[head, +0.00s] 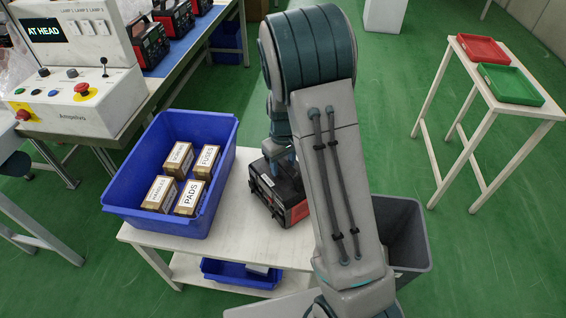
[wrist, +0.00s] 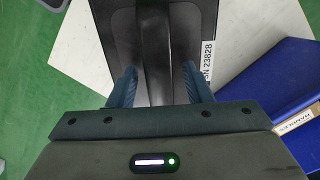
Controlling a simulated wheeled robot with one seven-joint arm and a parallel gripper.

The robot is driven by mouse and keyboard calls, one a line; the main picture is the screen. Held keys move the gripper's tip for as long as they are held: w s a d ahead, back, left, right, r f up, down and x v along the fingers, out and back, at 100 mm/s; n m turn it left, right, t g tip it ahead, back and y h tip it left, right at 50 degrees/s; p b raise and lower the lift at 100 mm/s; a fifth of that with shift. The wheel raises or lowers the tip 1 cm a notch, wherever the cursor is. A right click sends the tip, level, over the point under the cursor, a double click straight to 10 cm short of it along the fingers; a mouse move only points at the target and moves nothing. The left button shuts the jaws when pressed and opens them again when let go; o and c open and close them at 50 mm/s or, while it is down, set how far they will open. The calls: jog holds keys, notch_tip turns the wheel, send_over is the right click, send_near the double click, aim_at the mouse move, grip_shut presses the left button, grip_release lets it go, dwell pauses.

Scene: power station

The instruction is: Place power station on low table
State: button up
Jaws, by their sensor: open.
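The power station (head: 272,205), a black box with red end parts, sits upright on the white low table (head: 236,247), right of a blue bin. My gripper (head: 281,158) is directly over its top, and my arm hides part of the box. In the wrist view the power station (wrist: 110,20) shows a dark top and a white serial label. My gripper (wrist: 158,88) is open, with one finger on each side of the dark handle (wrist: 155,45). A gap shows between handle and fingers.
The blue bin (head: 222,180) on the low table holds small labelled boxes. A grey bin (head: 412,235) stands right of the table. Other power stations (head: 150,42) are on the blue-topped bench behind. A white stand (head: 520,112) with red and green trays is at right.

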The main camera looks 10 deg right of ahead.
notch_tip(320, 180, up, 12)
jog(key=p, duration=0.1)
jog(key=s+r+m+t, duration=0.1)
jog(key=s+r+m, duration=0.1)
jog(key=s, duration=0.9)
jog(key=s+r+m+t, duration=0.1)
jog(key=s+r, duration=0.4)
jog(key=s, duration=0.6)
jog(key=shift+s+a+m, duration=0.15)
jog(key=shift+s+m, duration=0.2)
jog(key=shift+m, duration=0.45)
jog(key=shift+r, duration=0.1)
